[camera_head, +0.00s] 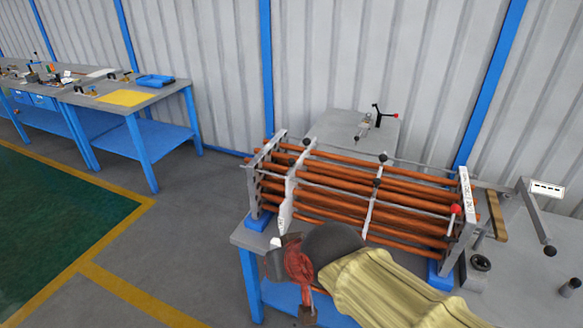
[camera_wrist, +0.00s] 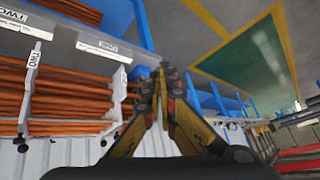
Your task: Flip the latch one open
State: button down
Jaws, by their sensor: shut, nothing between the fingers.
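In the wrist view my gripper (camera_wrist: 162,92) is shut, its yellow-and-black fingers meeting with nothing between them. In the head view my gripper (camera_head: 298,262) shows reddish, in front of the near left part of the tube rack (camera_head: 375,190). The wrist view shows the rack's grey plate (camera_wrist: 70,38) to the left of the fingers, with white labels; some read TWO, and a smaller label (camera_wrist: 104,46) is hard to read. I cannot tell which part is latch one. A red-knobbed lever (camera_head: 455,209) stands at the rack's right end. Whether my fingers touch anything is unclear.
The rack stands on a grey-topped table (camera_head: 525,280). At right is a labelled bracket arm with a black knob (camera_head: 549,251). A red-tipped clamp (camera_head: 377,117) stands behind. Workbenches (camera_head: 130,95) are at left. The floor at left is clear.

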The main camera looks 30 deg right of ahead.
aim_at(292, 162)
jog(key=w+d+f+m+t+h+p, duration=0.1)
jog(key=w+d+m+t, duration=0.15)
jog(key=w+m, duration=0.4)
jog(key=w+d+f+m+t+h, duration=0.1)
jog(key=w+m+t, duration=0.25)
jog(key=w, duration=0.65)
jog(key=w+d+m+t+h, duration=0.2)
jog(key=d+m+h, duration=0.5)
jog(key=d+m, duration=0.4)
jog(key=shift+r+h+p, duration=0.3)
jog(key=shift+p, duration=0.1)
jog(key=b+x, duration=0.1)
jog(key=x, duration=1.3)
jog(key=shift+a+r+b, duration=0.1)
jog(key=shift+b, duration=0.3)
